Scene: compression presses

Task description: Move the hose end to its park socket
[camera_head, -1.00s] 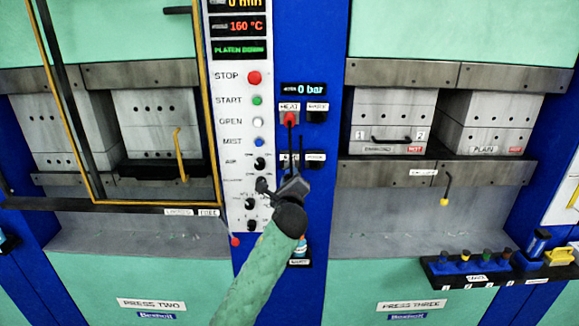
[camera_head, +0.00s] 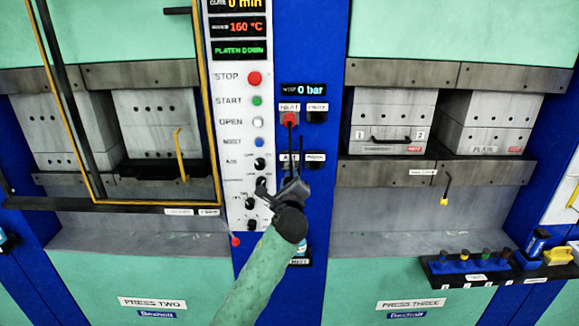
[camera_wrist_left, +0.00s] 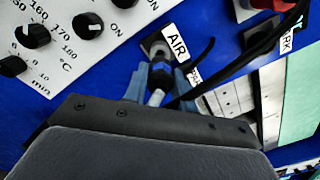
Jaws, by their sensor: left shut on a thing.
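My left gripper (camera_head: 291,187) is in front of the blue strip between the presses, just below the AIR label (camera_head: 287,156). In the left wrist view the gripper (camera_wrist_left: 158,88) is shut, with blue fingers on either side of a dark hose end (camera_wrist_left: 159,75) with a pale shank. A thin black hose (camera_wrist_left: 205,52) leads from it to the upper right. The hose end lines up with a grey round socket beside the AIR label (camera_wrist_left: 177,44); I cannot tell whether they touch. A park label (camera_head: 314,157) sits right of the AIR label. My right gripper is out of view.
A red plug (camera_head: 289,118) sits in the HEAT socket above, with a black hose hanging, beside another park socket (camera_head: 317,118). A white control panel (camera_head: 240,120) with buttons and knobs stands left. A dark rack (camera_head: 480,270) with small coloured items is at lower right.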

